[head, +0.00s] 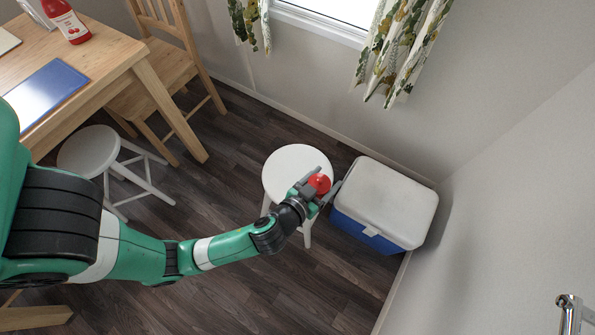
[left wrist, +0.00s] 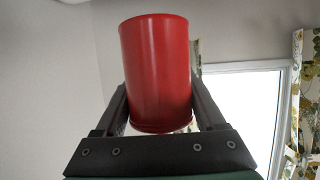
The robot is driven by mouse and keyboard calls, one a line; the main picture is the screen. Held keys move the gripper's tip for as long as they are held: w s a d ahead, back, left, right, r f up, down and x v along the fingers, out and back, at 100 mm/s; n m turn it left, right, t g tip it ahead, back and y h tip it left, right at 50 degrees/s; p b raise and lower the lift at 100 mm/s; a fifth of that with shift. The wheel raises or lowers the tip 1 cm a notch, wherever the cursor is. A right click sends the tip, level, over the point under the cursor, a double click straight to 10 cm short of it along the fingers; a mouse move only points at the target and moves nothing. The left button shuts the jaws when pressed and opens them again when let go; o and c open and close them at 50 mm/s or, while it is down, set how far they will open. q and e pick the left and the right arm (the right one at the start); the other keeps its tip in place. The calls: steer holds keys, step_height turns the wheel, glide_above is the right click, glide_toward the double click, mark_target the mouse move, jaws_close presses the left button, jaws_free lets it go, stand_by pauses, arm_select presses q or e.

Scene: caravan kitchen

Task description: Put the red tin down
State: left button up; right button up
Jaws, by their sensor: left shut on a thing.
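The red tin (head: 320,183) is between the fingers of my left gripper (head: 322,187), which is shut on it. In the left wrist view the red tin (left wrist: 156,72) stands between both dark fingers (left wrist: 158,105). In the head view the tin and gripper overlap the right edge of a round white stool (head: 292,170), beside a cooler. I cannot tell how high the tin is above the stool. My right gripper is not in view.
A blue cooler with a white lid (head: 385,200) stands right of the stool, against the wall. Another white stool (head: 88,150), a wooden chair (head: 155,75) and a wooden table (head: 95,55) with a red bottle (head: 66,20) are at the left. The stool's left side is bare.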

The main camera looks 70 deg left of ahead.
arm_select(q)
steer(key=shift+a, duration=0.2)
steer(key=a+f, duration=0.4)
steer(key=a, duration=0.4)
steer(key=b, duration=0.3)
glide_above(302, 168)
steer(key=f, duration=0.5)
steer(key=shift+d+f, duration=0.2)
steer(key=shift+d, duration=0.1)
steer(key=shift+a+f, duration=0.15)
steer(key=shift+f, duration=0.15)
step_height(302, 168, down, 3)
steer(key=shift+f+b, duration=0.1)
steer(key=shift+b, duration=0.95)
steer(key=o, duration=1.4)
steer(key=shift+c, duration=0.2)
